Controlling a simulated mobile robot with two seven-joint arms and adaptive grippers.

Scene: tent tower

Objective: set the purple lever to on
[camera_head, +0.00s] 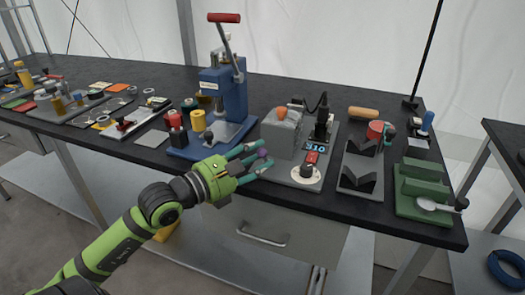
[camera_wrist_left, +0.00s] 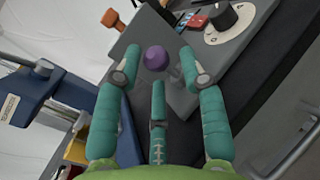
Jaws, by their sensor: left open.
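The purple lever shows as a round purple knob (camera_head: 262,153) at the front of a grey machine (camera_head: 283,134) on the bench. In the left wrist view the purple knob (camera_wrist_left: 156,58) sits centred between my fingertips. My left gripper (camera_head: 257,160) is open, with its green-and-teal fingers around the knob's sides. A gap shows between the knob and the fingers in the wrist view, so it is not gripped. The lever's stem and any on or off marking are hidden or too small to read. My right gripper is not in view.
A white dial (camera_head: 306,174) and a small display (camera_head: 316,148) are right of the lever. A blue press (camera_head: 224,95) with a red handle stands at left. V-blocks (camera_head: 361,172) and a green fixture (camera_head: 424,187) are to the right. The bench's front edge is close below.

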